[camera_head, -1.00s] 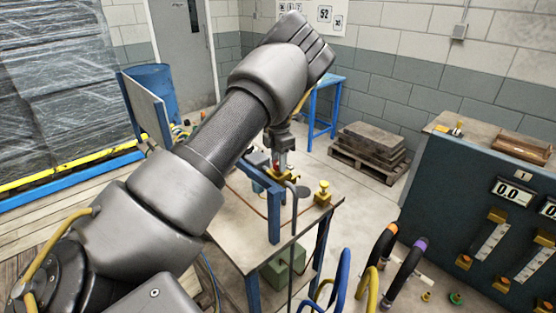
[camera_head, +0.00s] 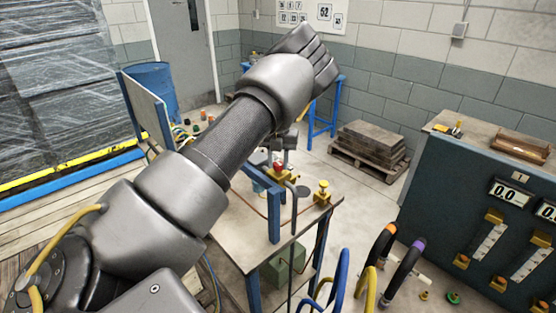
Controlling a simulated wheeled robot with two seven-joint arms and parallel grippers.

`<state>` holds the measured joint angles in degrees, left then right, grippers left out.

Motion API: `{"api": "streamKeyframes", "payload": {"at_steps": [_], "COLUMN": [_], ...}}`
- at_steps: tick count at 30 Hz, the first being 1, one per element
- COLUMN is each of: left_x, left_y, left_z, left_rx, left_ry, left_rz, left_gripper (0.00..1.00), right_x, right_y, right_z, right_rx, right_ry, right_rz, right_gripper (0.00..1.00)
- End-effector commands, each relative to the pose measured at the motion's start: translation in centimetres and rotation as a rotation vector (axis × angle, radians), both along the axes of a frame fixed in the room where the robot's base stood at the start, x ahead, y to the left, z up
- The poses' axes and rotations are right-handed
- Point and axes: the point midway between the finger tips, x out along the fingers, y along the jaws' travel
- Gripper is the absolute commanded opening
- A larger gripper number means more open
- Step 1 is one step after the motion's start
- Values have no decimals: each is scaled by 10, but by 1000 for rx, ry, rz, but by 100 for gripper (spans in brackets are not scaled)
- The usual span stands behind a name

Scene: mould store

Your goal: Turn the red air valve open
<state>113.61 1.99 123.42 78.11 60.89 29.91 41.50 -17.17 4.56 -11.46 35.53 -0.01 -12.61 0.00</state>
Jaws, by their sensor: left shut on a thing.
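The red air valve (camera_head: 279,167) shows as a small patch of red above a yellow brass-like body (camera_head: 284,177) on the small blue-legged table (camera_head: 245,222). My left arm comes in from the left and crosses above the table. My left gripper (camera_head: 286,157) points down at the valve, shut on its red handle. The wrist and forearm hide much of the gripper, and the handle is mostly covered, so its exact angle cannot be told. My right gripper is not in view.
A second yellow fitting (camera_head: 322,191) stands at the table's right corner. A blue post (camera_head: 273,215) rises at its front. Coloured hoses (camera_head: 340,278) arch in front, and a dark gauge panel (camera_head: 450,215) stands at right. A pallet of slabs (camera_head: 369,147) lies behind.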

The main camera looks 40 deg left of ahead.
Motion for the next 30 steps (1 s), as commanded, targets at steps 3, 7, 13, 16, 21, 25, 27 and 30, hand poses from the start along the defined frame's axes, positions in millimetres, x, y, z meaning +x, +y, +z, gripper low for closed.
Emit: {"api": "streamKeyframes", "payload": {"at_steps": [3,7,13,16,21,25,27,30], "left_x": [1,1,1,1,1,1,1,1], "left_y": [1,1,1,1,1,1,1,1], "left_z": [2,2,2,2,2,2,2,2], "left_rx": [4,4,4,4,4,4,4,3], "left_ry": [-4,-4,-4,-4,-4,-4,-4,-4], "left_rz": [58,107,144,151,153,153,153,152], "left_gripper": [9,9,9,9,9,9,34,47], "right_x": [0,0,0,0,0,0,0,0], "right_y": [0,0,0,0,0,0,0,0], "right_z": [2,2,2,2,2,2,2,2], "right_rx": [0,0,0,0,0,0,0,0], "right_ry": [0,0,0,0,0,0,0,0], "right_rz": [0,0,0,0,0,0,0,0], "right_gripper": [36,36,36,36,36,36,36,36]}}
